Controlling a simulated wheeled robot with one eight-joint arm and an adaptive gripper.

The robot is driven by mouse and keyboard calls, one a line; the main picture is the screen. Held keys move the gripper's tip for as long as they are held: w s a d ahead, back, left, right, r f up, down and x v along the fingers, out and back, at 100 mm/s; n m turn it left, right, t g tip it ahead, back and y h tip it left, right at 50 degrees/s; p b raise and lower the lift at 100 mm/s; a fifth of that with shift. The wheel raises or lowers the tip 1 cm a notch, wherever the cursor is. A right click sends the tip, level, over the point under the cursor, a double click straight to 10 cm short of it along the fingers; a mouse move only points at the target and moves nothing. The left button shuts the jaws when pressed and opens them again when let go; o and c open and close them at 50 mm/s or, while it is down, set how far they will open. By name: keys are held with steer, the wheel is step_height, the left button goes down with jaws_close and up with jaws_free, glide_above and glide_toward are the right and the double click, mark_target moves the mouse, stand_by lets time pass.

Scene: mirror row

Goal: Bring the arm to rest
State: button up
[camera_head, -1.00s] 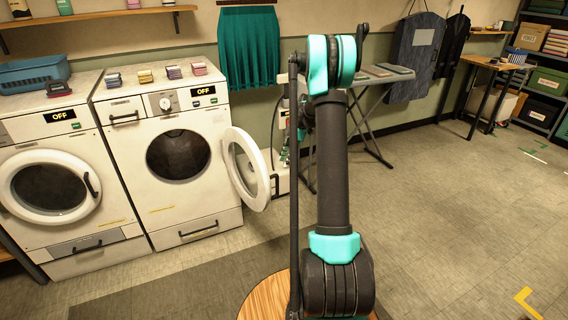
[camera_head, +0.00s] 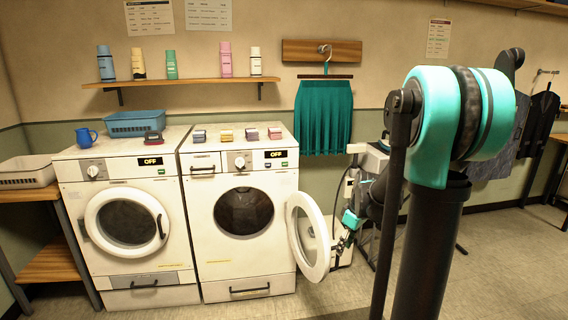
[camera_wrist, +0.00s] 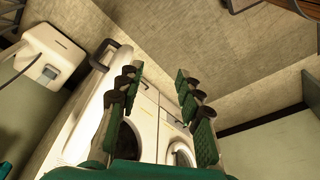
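My arm stands upright at the right of the head view, its teal and black elbow (camera_head: 455,125) large and close to the camera. My gripper (camera_wrist: 158,78) shows in the wrist view with its two green, black-tipped fingers spread apart and nothing between them. In the head view my gripper (camera_head: 343,238) is small and partly hidden behind the arm, near the open round door (camera_head: 308,237) of the right washing machine. I cannot tell from this view whether it touches the door.
The right washer (camera_head: 240,213) has its door swung open; the left washer (camera_head: 127,222) is shut. Both displays read OFF. A teal skirt (camera_head: 323,117) hangs on the wall. A wooden shelf (camera_head: 180,82) holds several bottles. Floor (camera_head: 520,265) at the right looks clear.

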steer(key=s+a+f+m+t+h, duration=0.1)
steer(key=s+m, duration=0.3)
steer(key=s, duration=0.6)
steer(key=s+a+f+m+t, duration=0.1)
steer(key=s+f+m, duration=0.1)
steer(key=s+m, duration=0.3)
steer(key=s, duration=0.4)
steer(key=shift+s+f+t+h, duration=0.3)
steer(key=shift+s+f+h, duration=0.05)
steer(key=shift+f+h, duration=0.05)
